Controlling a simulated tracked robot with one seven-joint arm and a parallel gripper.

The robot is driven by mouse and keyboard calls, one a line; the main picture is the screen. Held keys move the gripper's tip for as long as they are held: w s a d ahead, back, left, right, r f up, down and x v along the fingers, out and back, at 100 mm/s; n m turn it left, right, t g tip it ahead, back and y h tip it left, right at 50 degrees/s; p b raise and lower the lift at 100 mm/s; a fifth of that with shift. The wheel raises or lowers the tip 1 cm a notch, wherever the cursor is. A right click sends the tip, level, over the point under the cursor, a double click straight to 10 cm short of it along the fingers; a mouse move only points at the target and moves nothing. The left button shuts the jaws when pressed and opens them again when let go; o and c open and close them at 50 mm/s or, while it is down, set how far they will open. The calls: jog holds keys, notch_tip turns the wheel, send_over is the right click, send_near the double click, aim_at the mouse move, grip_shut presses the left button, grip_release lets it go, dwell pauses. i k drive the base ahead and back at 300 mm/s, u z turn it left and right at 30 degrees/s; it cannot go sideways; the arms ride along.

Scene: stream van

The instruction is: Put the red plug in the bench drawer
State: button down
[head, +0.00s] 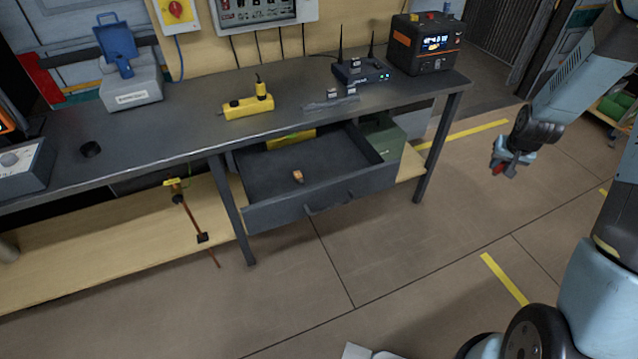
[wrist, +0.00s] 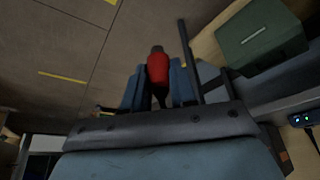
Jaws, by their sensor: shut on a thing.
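My gripper (head: 509,165) is to the right of the bench, over open floor and well apart from the drawer. It is shut on the red plug (head: 498,169); the plug also shows between the fingers in the wrist view (wrist: 158,67). The bench drawer (head: 276,218) is pulled open under the bench top, with its dark floor in sight. A small orange-brown piece (head: 298,176) lies in the drawer near its front.
The bench (head: 200,137) carries a yellow power strip (head: 248,105), a router with antennas (head: 361,73) and an orange-black power station (head: 427,45). A bench leg (head: 437,147) stands between my gripper and the drawer. The floor in front is clear.

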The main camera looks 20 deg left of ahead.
aim_at(270, 190)
jog(key=k, duration=0.8)
jog(key=z, duration=0.85)
jog(key=i, duration=0.2)
jog(key=u, duration=1.95)
jog(key=i, duration=0.9)
jog(key=z, duration=0.25)
jog(key=k, duration=0.9)
jog(key=u, duration=0.05)
jog(key=i, duration=0.3)
jog(key=u, duration=0.15)
